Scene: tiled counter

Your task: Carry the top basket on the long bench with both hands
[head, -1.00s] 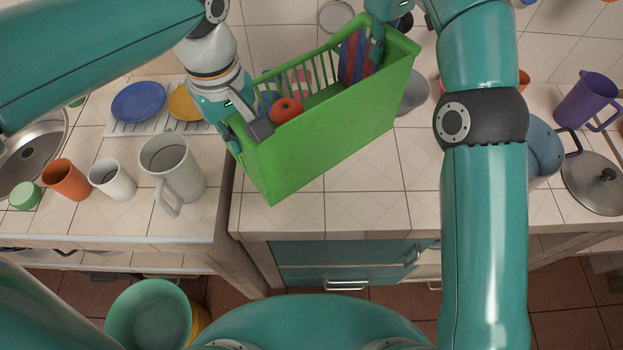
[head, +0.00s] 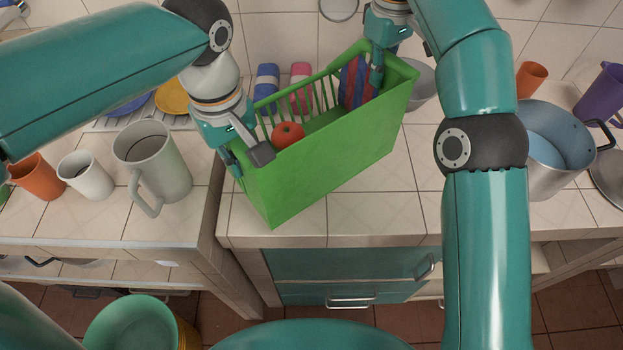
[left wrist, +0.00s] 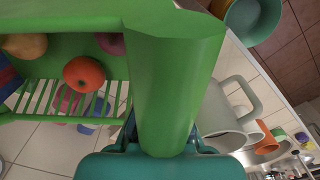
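A green basket (head: 330,165) with slatted sides is held between my two arms over the tiled counter. A red round fruit (head: 288,134) and a blue-and-red striped thing (head: 357,82) are inside. My left gripper (head: 236,160) is shut on the basket's left end. In the left wrist view, the fingers (left wrist: 158,148) straddle the green end wall (left wrist: 175,75). My right gripper (head: 376,75) is at the basket's far right end and appears shut on its rim; its fingertips are partly hidden. I cannot tell whether the basket's underside touches the counter.
A grey mug (head: 152,160), white cup (head: 85,176) and orange cup (head: 38,176) stand on the left counter. A blue-lined pot (head: 560,150) and purple jug (head: 603,95) stand right. Blue and pink things (head: 300,78) lie behind the basket. Tiles in front are clear.

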